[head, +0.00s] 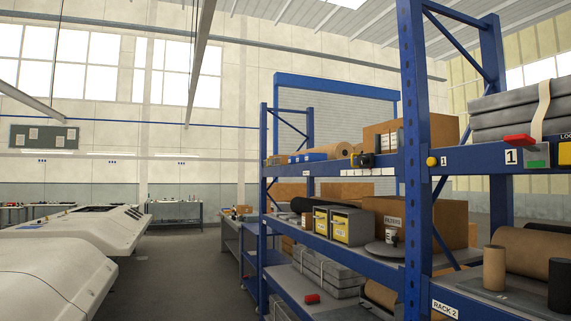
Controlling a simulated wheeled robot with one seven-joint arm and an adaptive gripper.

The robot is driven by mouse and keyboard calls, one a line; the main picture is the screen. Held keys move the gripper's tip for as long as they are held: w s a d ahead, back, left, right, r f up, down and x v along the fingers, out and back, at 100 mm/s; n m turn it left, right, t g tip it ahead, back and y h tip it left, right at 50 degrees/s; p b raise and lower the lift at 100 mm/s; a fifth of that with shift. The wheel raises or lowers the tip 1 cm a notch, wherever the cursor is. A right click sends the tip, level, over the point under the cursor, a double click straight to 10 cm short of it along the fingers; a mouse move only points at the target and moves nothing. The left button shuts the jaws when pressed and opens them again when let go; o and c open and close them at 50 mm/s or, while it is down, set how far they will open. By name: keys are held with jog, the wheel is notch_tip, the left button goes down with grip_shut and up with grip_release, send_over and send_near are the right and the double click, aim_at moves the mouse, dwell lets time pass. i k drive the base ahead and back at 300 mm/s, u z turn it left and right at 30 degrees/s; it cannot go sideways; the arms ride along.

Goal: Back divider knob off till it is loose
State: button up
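No part that I can tell for certain is the divider or its knob shows in the head view. A small round yellow piece (432,161) sits on the blue beam of the near rack, next to a label marked 1. A small black and yellow item (362,160) stands at the edge of the upper shelf, left of the near upright; it is too small to make out. My gripper is not in view.
The blue rack (412,120) fills the right side, with cardboard boxes (425,222), grey bins (350,226) and rolls (494,268) on its shelves. White rounded bodies (60,245) stand at left. Dark floor (185,270) between them is clear.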

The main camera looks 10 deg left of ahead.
aim_at(363, 161)
jog(key=u, duration=1.85)
jog(key=i, duration=0.85)
jog(key=z, duration=1.9)
jog(key=k, duration=0.65)
jog(key=u, duration=0.6)
jog(key=i, duration=1.4)
jog(key=z, duration=0.8)
